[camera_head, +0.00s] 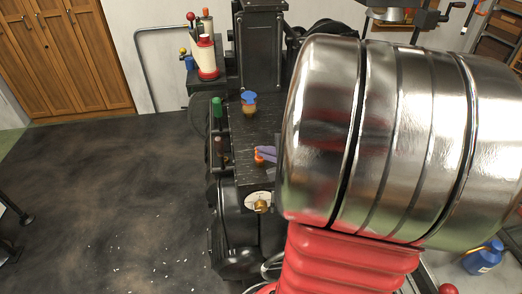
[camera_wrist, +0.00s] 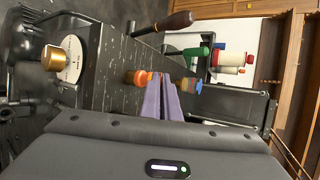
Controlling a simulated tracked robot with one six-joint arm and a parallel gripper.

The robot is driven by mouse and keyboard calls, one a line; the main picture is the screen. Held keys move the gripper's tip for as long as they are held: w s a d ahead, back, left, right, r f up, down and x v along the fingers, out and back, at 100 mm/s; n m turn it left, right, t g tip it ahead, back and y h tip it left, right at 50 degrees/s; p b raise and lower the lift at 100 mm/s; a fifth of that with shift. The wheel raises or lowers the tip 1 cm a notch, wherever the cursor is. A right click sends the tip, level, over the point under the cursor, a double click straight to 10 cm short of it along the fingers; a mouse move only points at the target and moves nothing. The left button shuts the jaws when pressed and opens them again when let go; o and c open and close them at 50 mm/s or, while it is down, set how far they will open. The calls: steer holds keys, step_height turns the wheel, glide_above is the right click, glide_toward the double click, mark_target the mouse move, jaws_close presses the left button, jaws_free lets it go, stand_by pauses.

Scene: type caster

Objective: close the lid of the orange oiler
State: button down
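The orange oiler (camera_head: 259,158) is a small orange piece on the dark machine top in the head view. It also shows in the wrist view (camera_wrist: 139,78), just left of the fingertips. My gripper (camera_head: 263,150) has purple fingers that reach in from the right, right at the oiler; contact cannot be told. In the wrist view my gripper's fingers (camera_wrist: 161,77) lie side by side with almost no gap, and nothing clear shows between them. The oiler's lid is too small and partly hidden by the fingers to tell its angle.
A blue-lidded oiler (camera_head: 249,103) stands farther back on the same machine top (camera_head: 233,138). A green knob (camera_head: 217,107) is at its left edge, a brass knob (camera_head: 262,206) in front. A red-and-white container (camera_head: 206,58) stands behind left. My arm hides the right side.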

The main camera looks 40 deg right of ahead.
steer(key=c, duration=2.5)
jaws_free()
steer(key=shift+d, duration=0.1)
steer(key=o, duration=0.5)
